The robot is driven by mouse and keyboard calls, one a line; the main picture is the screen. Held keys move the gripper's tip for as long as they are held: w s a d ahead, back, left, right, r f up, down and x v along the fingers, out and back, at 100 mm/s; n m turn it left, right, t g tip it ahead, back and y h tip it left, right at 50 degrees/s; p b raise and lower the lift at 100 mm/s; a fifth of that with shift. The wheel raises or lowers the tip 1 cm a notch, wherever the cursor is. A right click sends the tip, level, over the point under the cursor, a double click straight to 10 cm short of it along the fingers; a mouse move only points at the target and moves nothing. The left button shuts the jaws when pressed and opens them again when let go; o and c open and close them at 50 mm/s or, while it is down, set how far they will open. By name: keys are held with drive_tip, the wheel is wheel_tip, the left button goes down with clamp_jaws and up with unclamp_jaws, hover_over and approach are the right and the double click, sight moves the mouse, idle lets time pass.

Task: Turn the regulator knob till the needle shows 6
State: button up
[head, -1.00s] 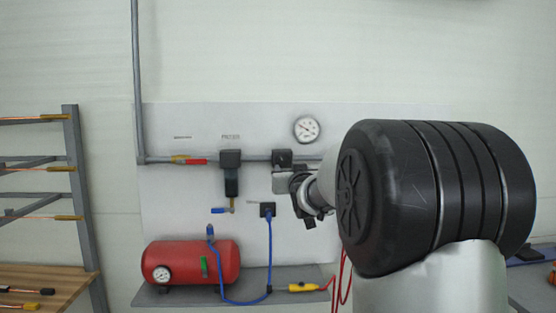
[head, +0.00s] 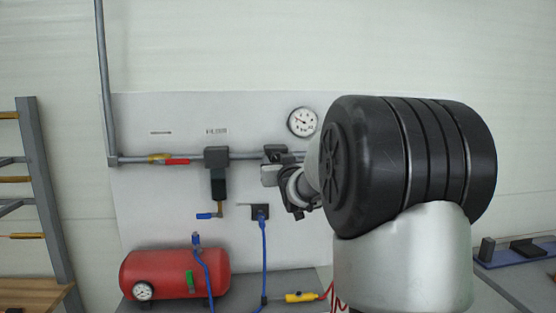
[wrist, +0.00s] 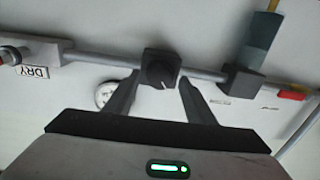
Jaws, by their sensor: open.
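The black regulator knob (wrist: 160,70) sits on the grey pipe in the wrist view, with a short pale mark on its face. My gripper (wrist: 159,82) is open, one finger on either side of the knob, with gaps showing; depth is hard to judge. In the head view my gripper (head: 269,174) is at the pipe, just below the dark regulator block (head: 273,151), and partly covers that area. The white round gauge (head: 302,121) is above and right of the block; its needle is too small to read surely. In the wrist view a finger partly hides the gauge (wrist: 103,94).
A filter (head: 217,170) hangs from the pipe to the left, with a red-handled yellow valve (head: 170,160) beyond. A red tank (head: 176,274) and blue hose (head: 264,255) are below. A yellow tool (head: 300,297) lies on the shelf. A rack (head: 45,190) stands far left.

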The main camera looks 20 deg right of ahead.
drive_tip(key=c, duration=1)
drive_tip(key=shift+c, duration=0.2)
drive_tip(key=shift+m+b, duration=0.3)
drive_tip(key=shift+s+f+m+h+b, duration=0.1)
drive_tip(key=shift+m+h+b, duration=0.15)
drive_tip(key=shift+m+b, duration=4.3)
drive_tip(key=shift+f+m+h+b, duration=0.2)
drive_tip(key=shift+m+b, duration=2.25)
drive_tip(key=shift+m, duration=4.2)
drive_tip(key=shift+r, duration=0.15)
